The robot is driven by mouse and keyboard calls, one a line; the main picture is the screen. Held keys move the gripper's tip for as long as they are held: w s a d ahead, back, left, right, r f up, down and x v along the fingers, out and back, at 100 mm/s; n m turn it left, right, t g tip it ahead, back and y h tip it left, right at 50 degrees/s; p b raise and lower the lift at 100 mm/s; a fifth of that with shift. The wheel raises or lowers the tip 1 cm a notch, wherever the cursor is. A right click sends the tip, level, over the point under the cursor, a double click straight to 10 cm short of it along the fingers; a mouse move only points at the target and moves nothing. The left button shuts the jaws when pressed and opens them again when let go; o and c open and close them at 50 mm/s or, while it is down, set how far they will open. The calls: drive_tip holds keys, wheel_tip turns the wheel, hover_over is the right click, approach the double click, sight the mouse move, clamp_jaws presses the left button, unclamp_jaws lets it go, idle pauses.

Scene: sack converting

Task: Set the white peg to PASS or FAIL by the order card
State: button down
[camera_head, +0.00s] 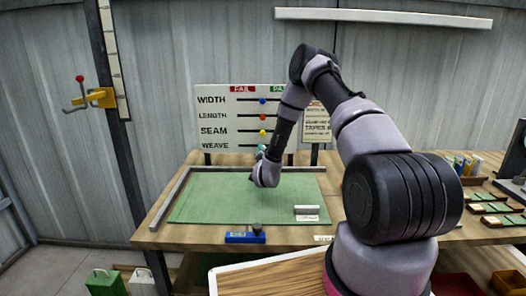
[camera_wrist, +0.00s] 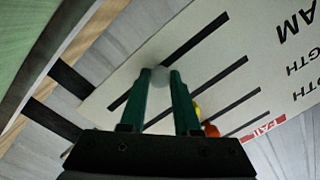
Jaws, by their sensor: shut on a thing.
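The white peg (camera_wrist: 157,75) sits in the slot of the bottom row, WEAVE, of the white board (camera_head: 218,138). My gripper (camera_wrist: 160,78) is shut on it, with a green finger on each side. The peg stands around the middle of its slot, with slot showing on both sides. In the head view my gripper (camera_head: 262,149) is at the WEAVE row and the peg cannot be made out. The FAIL label (camera_head: 243,89) is at the top left, and the PASS label (camera_head: 277,89) is partly hidden. The order card (camera_head: 317,125) right of the board is partly covered by my arm.
Blue (camera_head: 262,100), red (camera_head: 263,115) and yellow (camera_head: 262,131) pegs sit in the rows above. A green mat (camera_head: 210,200) lies below on the table, with a pale block (camera_head: 307,208) and a blue item (camera_head: 245,237) near the front. Coloured samples stand at the right.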

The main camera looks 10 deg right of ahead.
drive_tip(key=s+d, duration=0.2)
drive_tip(key=d, duration=0.6)
drive_tip(key=shift+s+d, duration=0.15)
drive_tip(key=shift+d, duration=0.15)
drive_tip(key=c, duration=0.6)
unclamp_jaws()
drive_tip(key=shift+d, duration=0.1)
drive_tip(key=s, duration=0.3)
drive_tip(key=s+a, duration=0.1)
drive_tip(key=s, duration=0.3)
drive_tip(key=s+a, duration=0.1)
drive_tip(key=s, duration=0.2)
drive_tip(key=shift+s+a, duration=0.1)
drive_tip(key=shift+s, duration=0.25)
